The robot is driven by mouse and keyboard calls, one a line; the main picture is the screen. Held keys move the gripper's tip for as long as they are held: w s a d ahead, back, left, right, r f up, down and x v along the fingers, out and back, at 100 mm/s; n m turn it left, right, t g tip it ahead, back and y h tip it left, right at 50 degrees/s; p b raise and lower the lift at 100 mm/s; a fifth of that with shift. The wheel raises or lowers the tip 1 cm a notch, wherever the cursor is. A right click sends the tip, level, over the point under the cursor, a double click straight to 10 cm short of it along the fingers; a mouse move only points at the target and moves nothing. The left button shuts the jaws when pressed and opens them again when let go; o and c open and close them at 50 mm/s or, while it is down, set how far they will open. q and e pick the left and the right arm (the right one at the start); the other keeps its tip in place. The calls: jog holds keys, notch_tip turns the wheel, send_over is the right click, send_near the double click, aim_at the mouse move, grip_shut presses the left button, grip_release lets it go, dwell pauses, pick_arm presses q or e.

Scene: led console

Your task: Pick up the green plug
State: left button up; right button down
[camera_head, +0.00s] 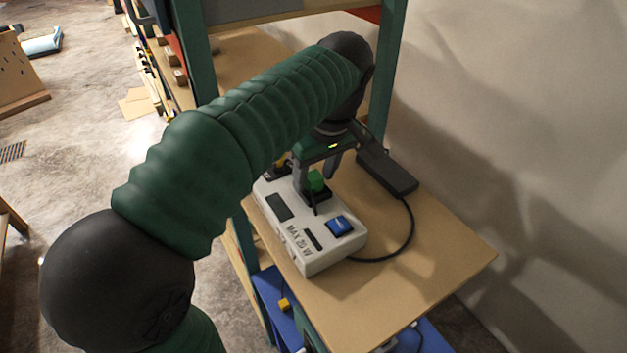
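The green plug (316,181) is small and sits on a dark socket on top of the white console box (281,226), which stands on the wooden shelf. My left gripper (316,177) points down over the box. Its two fingers are apart, one on the left of the plug and one behind it to the right. A gap shows between the plug and the right finger. I cannot tell whether the left finger touches the plug. My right gripper is out of view.
A blue switch (340,226) is on the box's right end. A black power brick (387,173) lies behind, with a cable (408,235) curving to the box. The wooden shelf (400,282) is clear at the front right. A green post (389,75) stands behind.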

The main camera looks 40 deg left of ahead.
aim_at(316, 176)
pick_arm(q)
jog(key=shift+d, duration=0.15)
jog(key=c, duration=0.5)
jog(key=shift+s+r, duration=0.1)
jog(key=shift+s, duration=0.15)
grip_shut()
jog(key=shift+w, duration=0.15)
jog(key=shift+r, duration=0.6)
jog(key=v, duration=0.2)
jog(key=a+b+v, duration=0.1)
jog(key=v, duration=0.5)
jog(key=shift+w+a+r, duration=0.2)
jog(key=shift+w+a, duration=0.1)
jog(key=shift+a, duration=0.05)
jog(key=shift+r+b, duration=0.15)
jog(key=shift+b, duration=0.15)
notch_tip(316, 176, down, 3)
jog(key=b, duration=0.3)
jog(key=shift+s, duration=0.1)
